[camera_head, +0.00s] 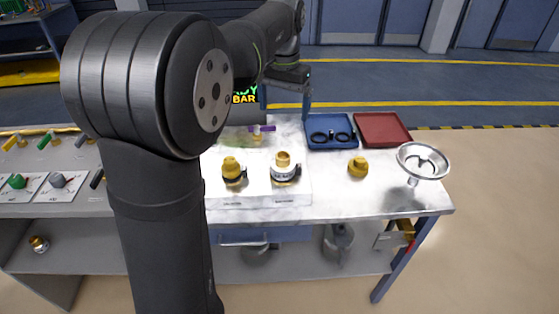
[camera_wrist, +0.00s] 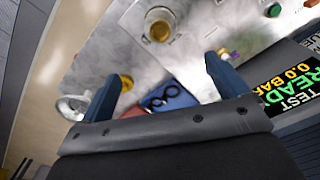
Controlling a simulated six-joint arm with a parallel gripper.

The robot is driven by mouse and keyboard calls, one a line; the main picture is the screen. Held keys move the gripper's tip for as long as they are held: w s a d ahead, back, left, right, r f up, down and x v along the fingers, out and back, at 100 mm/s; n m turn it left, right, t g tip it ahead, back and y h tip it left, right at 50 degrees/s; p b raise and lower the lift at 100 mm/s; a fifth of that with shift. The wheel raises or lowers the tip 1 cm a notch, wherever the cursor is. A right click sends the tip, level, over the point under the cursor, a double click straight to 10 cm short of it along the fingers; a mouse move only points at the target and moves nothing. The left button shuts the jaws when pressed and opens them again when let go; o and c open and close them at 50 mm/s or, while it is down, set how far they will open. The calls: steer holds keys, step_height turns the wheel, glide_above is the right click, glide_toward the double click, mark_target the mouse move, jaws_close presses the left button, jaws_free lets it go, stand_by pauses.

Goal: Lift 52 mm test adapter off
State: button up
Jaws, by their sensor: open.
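Two brass-topped necks stand side by side on a pale block (camera_head: 262,198). The right one carries an open-topped brass adapter (camera_head: 283,159), also in the wrist view (camera_wrist: 159,24); I cannot read a size on it. The left one carries a rounded yellow-brass piece (camera_head: 232,167). My gripper (camera_head: 288,92) is raised behind and above the block. In the wrist view my gripper (camera_wrist: 165,68) has its fingers wide apart, with nothing between them. The right neck lies beyond the fingertips there, apart from them.
A loose yellow cap (camera_head: 357,167) and a metal funnel (camera_head: 422,162) are on the right of the bench. A blue tray (camera_head: 330,145) with black rings and a red tray (camera_head: 383,130) lie behind. A screen (camera_wrist: 292,80) reads TEST READY 0.0 BAR. Valves stand at left.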

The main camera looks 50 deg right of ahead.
mark_target(282, 156)
steer(key=shift+m, duration=0.5)
steer(key=f, duration=1.7)
steer(key=shift+a+f, duration=0.2)
steer(key=shift+f, duration=0.05)
steer(key=c, duration=1.1)
